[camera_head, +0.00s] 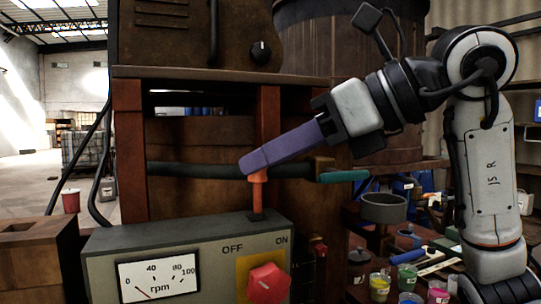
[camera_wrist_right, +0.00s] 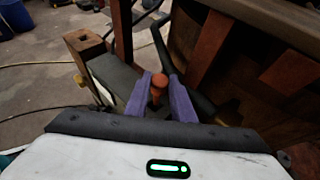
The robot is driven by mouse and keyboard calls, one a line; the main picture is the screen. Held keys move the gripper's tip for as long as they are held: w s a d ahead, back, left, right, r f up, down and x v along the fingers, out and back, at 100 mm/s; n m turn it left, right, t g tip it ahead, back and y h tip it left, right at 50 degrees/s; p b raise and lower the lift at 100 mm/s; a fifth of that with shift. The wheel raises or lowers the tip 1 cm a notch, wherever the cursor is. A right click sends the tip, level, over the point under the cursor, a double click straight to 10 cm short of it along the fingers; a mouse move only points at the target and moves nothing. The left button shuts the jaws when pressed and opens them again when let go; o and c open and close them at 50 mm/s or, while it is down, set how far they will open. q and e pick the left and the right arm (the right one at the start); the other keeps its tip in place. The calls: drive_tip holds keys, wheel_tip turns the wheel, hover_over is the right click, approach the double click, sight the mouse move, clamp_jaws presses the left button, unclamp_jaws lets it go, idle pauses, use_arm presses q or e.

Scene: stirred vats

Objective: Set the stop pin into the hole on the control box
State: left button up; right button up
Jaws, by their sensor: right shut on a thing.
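The stop pin (camera_head: 257,197) is orange-red with a wider head and a thin shaft. My right gripper (camera_head: 250,165), with purple fingers, is shut on the pin's head, also seen in the right wrist view (camera_wrist_right: 159,82). The pin hangs upright over the top of the grey control box (camera_head: 180,238), near the ON side. Its lower end meets the box top in the head view; I cannot tell whether it is in the hole, which is hidden. My left gripper is not in view.
The box front has an rpm dial (camera_head: 158,277) reading near 0 and a red knob (camera_head: 268,284). A dark hose (camera_head: 190,170) runs behind the gripper. Paint pots (camera_head: 407,277) stand at the lower right. A red cup (camera_head: 70,201) is at the left.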

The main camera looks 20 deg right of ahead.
sight(261, 197)
drive_tip(key=shift+f+b, duration=2)
drive_tip(key=shift+f, duration=0.55)
idle(0.4)
drive_tip(key=o, duration=0.9)
drive_tip(key=shift+o, duration=1)
drive_tip(key=shift+s+r, duration=0.1)
drive_tip(key=shift+r, duration=0.05)
